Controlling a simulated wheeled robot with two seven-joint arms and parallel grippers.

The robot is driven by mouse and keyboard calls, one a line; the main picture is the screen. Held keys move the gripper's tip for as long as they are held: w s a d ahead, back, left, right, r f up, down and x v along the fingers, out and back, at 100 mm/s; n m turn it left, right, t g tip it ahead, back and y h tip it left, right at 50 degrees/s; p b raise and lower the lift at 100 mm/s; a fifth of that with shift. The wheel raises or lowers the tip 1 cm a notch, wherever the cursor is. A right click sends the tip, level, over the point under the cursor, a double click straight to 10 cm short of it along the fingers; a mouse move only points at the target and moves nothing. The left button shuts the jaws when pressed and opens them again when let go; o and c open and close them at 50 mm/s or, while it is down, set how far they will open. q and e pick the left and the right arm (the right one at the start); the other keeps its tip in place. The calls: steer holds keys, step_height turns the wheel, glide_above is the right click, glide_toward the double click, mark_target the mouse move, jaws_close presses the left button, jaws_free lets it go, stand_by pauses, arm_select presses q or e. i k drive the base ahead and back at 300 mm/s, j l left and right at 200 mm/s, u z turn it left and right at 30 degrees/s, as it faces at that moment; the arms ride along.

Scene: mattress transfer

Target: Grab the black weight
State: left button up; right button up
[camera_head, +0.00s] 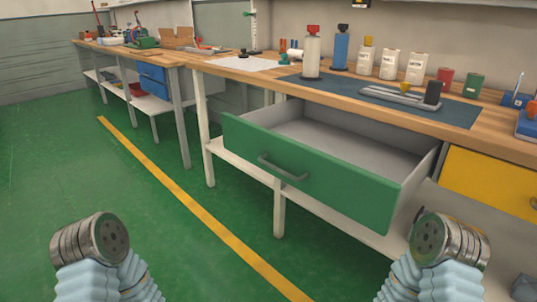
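A dark, upright block (433,92), which may be the black weight, stands at the right end of a grey metal holder (395,96) on the blue bench mat. A smaller black knobbed object (243,53) sits farther left by the white sheet, and I cannot tell from its shape whether it is a weight. Parts of both my arms show at the bottom left and bottom right, as metal joints and pale blue sleeves. No gripper fingers show on either arm. Nothing of mine is near the dark block.
A green-fronted drawer (310,175) stands open and looks empty, jutting out below the wooden bench top. A yellow drawer (490,180) is at right. Green floor is clear at left.

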mark_target(243, 50)
steer(key=k, duration=0.35)
steer(key=k+u, duration=0.1)
steer(key=u, duration=0.3)
steer(key=k+u, duration=0.1)
steer(key=u, duration=0.3)
steer(key=j+u, duration=0.1)
steer(key=u, duration=0.3)
steer(key=i+l, duration=0.1)
steer(key=i, duration=0.5)
steer(key=i+l+u, duration=0.15)
steer(key=i, duration=0.45)
steer(key=i+l, duration=0.2)
steer(key=i, duration=3.15)
steer(key=i+j+z, duration=0.1)
steer(key=i+z, duration=0.3)
steer(key=i+j+z, duration=0.2)
steer(key=i+z, duration=0.25)
steer(key=i+j+z, duration=0.25)
steer(key=z, duration=0.15)
